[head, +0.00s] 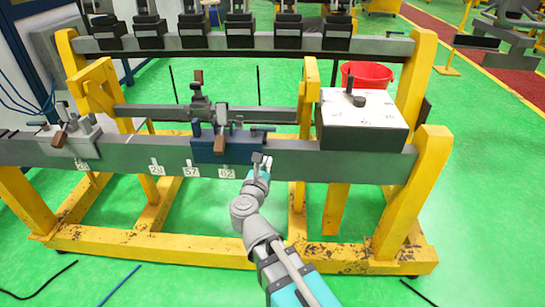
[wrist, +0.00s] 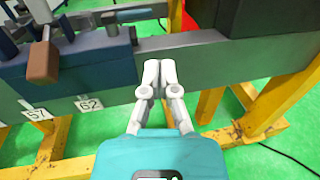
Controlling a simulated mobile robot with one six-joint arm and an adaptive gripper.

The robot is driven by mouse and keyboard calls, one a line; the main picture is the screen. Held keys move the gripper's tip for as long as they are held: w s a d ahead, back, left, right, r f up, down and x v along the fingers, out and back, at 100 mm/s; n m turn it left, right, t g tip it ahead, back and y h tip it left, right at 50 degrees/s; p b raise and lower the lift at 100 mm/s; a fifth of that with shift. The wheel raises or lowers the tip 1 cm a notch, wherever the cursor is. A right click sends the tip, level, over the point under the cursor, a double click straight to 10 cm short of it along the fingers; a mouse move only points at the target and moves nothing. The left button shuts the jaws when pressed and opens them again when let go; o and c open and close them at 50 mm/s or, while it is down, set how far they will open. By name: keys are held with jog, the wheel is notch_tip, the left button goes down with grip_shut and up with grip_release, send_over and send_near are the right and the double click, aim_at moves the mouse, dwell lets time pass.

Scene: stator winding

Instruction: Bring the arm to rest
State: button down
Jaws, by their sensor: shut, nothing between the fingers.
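My gripper (head: 262,160) is at the front of the grey beam (head: 300,161) of a yellow-framed stand, just right of the blue clamp block (head: 215,148). In the wrist view my gripper (wrist: 160,68) has its two fingers together, with nothing between them. The fingertips overlap the grey beam (wrist: 205,54) in that view; I cannot tell whether they touch it. The blue block (wrist: 75,72) with its brown-handled lever (wrist: 43,60) is to the left of the fingers. My arm reaches up from the bottom of the head view.
A grey box with a white top (head: 358,108) sits on the beam to the right. A second clamp (head: 68,136) is at the beam's left. Yellow posts (head: 408,200) flank the stand. A red bucket (head: 367,75) is behind. Green floor in front is mostly clear, with cables (head: 40,280).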

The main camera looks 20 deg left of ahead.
jog(key=w+d+n+g+y, duration=0.2)
jog(key=w+d+n+y, duration=0.35)
jog(key=n, duration=0.95)
jog(key=w+d+f+n+g, duration=0.4)
jog(key=d+f+n+g, duration=0.3)
jog(key=d+f+n, duration=0.35)
jog(key=s+d+f+n+g+h, duration=0.3)
jog(key=d, duration=0.7)
jog(key=s+d+f+n+g+h, duration=0.2)
jog(key=s+d+n+g+h, duration=0.1)
jog(key=d, duration=0.7)
jog(key=s+d+f+n+g+h, duration=0.2)
jog(key=s+d+f+h, duration=0.15)
jog(key=d, duration=0.65)
notch_tip(320, 180, up, 18)
jog(key=p, duration=1.8)
jog(key=shift+s+d+r+g+y, duration=0.25)
jog(key=shift+g+y, duration=0.05)
